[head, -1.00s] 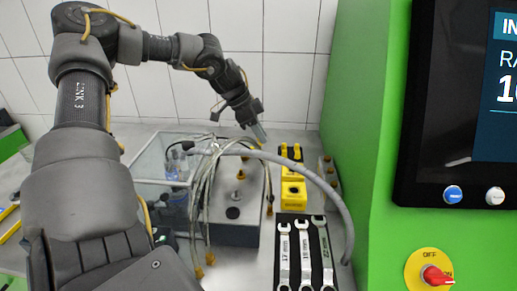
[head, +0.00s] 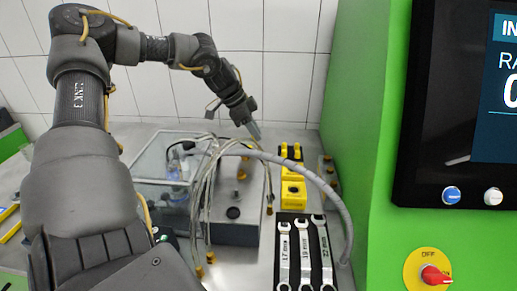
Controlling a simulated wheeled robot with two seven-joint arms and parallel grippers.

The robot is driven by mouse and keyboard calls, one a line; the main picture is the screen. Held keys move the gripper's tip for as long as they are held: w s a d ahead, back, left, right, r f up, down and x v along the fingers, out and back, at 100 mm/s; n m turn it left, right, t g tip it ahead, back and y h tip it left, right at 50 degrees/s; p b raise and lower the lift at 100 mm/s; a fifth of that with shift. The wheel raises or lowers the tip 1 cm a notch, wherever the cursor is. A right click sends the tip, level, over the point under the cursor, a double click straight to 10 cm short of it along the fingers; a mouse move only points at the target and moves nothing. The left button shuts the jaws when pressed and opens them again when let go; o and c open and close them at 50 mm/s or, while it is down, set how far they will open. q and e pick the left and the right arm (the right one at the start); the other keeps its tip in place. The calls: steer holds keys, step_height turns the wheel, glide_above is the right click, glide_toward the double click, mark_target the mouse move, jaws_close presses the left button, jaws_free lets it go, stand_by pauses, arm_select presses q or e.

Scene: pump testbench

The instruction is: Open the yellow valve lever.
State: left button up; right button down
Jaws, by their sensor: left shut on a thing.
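My left gripper (head: 255,130) is above the back of the grey metal block (head: 234,232), near the tiled wall. Its narrow fingers point down to the right and look shut on the yellow valve lever. The lever is small and mostly hidden at the fingertips, so its exact angle cannot be told. Several small yellow fittings (head: 242,175) stand on the block, partly behind thin looping hoses (head: 207,190). My right gripper is not in view.
A clear-walled box (head: 152,165) stands left of the block. A yellow holder (head: 293,193) and a black tray of wrenches (head: 304,254) are to the right, beside a thick grey hose (head: 335,198). The green cabinet (head: 365,150) bounds the right, with a screen (head: 450,100) and red switch (head: 436,275).

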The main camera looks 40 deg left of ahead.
arm_select(q)
steer(key=shift+r, duration=0.1)
steer(key=shift+s+a, duration=0.15)
steer(key=shift+a, duration=0.2)
steer(key=shift+s+a+p, duration=0.25)
steer(key=shift+a+p, duration=0.1)
steer(key=shift+a, duration=0.1)
steer(key=o, duration=1.3)
steer(key=shift+r+p, duration=1.95)
steer(key=shift+r, duration=1.05)
